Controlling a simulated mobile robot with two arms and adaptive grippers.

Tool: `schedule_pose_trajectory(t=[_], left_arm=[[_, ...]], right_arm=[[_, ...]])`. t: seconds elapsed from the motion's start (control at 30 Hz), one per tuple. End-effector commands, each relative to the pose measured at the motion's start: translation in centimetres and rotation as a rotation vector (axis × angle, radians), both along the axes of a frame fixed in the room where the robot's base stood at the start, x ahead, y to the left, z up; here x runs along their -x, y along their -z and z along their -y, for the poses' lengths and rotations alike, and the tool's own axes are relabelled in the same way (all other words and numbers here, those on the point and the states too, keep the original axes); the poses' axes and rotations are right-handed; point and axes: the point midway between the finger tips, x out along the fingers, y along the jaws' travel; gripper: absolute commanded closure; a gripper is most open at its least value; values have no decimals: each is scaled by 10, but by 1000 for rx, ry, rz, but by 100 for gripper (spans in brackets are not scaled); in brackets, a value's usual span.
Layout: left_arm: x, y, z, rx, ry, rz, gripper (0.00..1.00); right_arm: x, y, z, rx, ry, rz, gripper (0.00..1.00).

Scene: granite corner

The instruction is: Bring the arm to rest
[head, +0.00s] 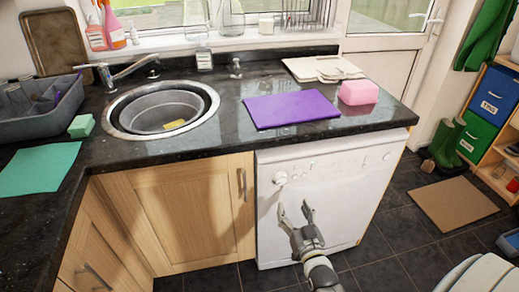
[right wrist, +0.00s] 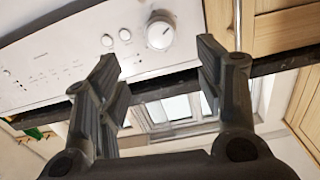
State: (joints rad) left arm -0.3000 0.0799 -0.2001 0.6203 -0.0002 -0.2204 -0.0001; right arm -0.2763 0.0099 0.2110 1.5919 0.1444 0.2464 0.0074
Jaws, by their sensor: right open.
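My right gripper (head: 294,212) is open and empty in front of the white appliance (head: 340,190) under the counter. In the right wrist view the two fingers of the right gripper (right wrist: 160,75) stand apart with nothing between them. The appliance's control panel with its round knob (right wrist: 160,33) shows just beyond the fingertips. I cannot tell whether a finger touches the panel. My left gripper is not in the head view.
The dark counter (head: 225,135) holds a purple mat (head: 291,109), a pink block (head: 358,92), a round sink (head: 160,108), and a grey dish rack (head: 45,112). Green boots (head: 447,142) and a brown mat (head: 453,203) are on the floor at right. Tiled floor (head: 390,240) is clear beside the appliance.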

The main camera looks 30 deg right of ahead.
Motion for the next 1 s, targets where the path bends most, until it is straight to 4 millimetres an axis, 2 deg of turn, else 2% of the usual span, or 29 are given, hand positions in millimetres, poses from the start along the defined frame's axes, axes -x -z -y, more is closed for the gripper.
schedule_pose_trajectory(t=[0.17, 0.27, 0.37, 0.47, 0.5, 0.57, 0.6, 0.67, 0.7, 0.77, 0.8, 0.87, 0.9, 1.0], left_arm=[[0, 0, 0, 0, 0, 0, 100], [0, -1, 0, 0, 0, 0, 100], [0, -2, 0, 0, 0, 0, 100], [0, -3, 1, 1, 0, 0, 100], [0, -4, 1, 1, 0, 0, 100], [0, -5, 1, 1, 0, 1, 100], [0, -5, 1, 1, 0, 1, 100], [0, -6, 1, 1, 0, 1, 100], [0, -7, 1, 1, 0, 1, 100], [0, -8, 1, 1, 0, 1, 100], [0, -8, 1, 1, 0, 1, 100], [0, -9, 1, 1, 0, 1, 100], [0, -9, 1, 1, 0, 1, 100], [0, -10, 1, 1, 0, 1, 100]], right_arm=[[0, 4, -1, -1, -3, -9, 38], [3, 27, -9, -9, -18, -63, 38], [14, 76, -26, -21, -54, -184, 38], [39, 142, -49, -34, -103, -355, 38], [52, 169, -58, -37, -125, -426, 38], [75, 207, -72, -39, -156, -534, 38], [93, 230, -80, -39, -176, -603, 38], [123, 264, -92, -38, -207, -710, 38], [145, 285, -99, -35, -228, -783, 38], [180, 314, -107, -28, -258, -889, 38], [205, 332, -112, -22, -278, -961, 38], [244, 355, -117, -11, -306, -1067, 38], [270, 368, -119, -2, -324, -1134, 38], [329, 392, -120, 21, -363, -1282, 38]])
